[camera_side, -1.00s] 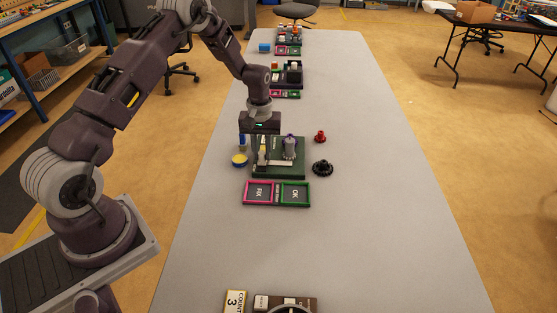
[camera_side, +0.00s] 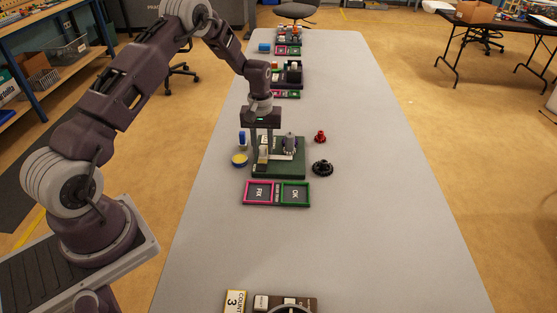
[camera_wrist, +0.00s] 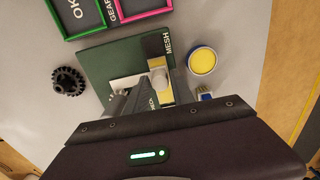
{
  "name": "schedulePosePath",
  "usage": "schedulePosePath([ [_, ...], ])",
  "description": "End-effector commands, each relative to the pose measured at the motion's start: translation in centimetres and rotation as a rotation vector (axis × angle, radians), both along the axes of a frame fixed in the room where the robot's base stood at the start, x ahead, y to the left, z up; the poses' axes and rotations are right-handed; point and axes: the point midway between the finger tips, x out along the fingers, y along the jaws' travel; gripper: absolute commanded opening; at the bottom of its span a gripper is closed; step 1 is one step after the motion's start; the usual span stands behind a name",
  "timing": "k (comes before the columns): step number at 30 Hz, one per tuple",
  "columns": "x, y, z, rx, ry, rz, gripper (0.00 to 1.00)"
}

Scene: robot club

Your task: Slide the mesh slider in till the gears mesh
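A dark green gear board (camera_side: 290,170) lies on the table; the wrist view also shows it (camera_wrist: 105,60), with the word MESH printed on it. The mesh slider, with a pale rounded knob (camera_wrist: 157,81), sits in a yellow-and-cream track on the board. In the side view its cream part (camera_side: 263,150) stands below my gripper. A grey gear piece (camera_side: 290,143) stands on the board to the right. My gripper (camera_side: 264,138) is over the slider, its fingers apart on either side of the knob in the wrist view (camera_wrist: 150,90). Whether the gears touch is hidden.
A black gear (camera_side: 322,168) and a red gear part (camera_side: 320,137) lie right of the board. A yellow-topped round tub (camera_side: 240,160) and a blue-and-white item (camera_side: 242,141) stand left. The pink-and-green FIX/OK tray (camera_side: 277,205) lies in front. The table's right side is clear.

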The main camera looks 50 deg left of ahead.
Motion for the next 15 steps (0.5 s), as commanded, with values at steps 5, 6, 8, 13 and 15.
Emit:
schedulePosePath([
  [5, 0.0, 0.0, 1.7, 0.001, -0.002, 0.0, 0.3],
  [6, 0.0, 0.0, 2.1, 0.0, -0.001, -0.001, 0.3],
  [8, 0.1, 0.0, 2.8, 0.001, -0.002, 0.0, 0.3],
  [13, 0.0, 0.0, 4.6, 0.001, -0.002, 0.0, 0.3],
  [15, 0.0, 0.0, 5.2, 0.001, -0.001, 0.0, 0.3],
])
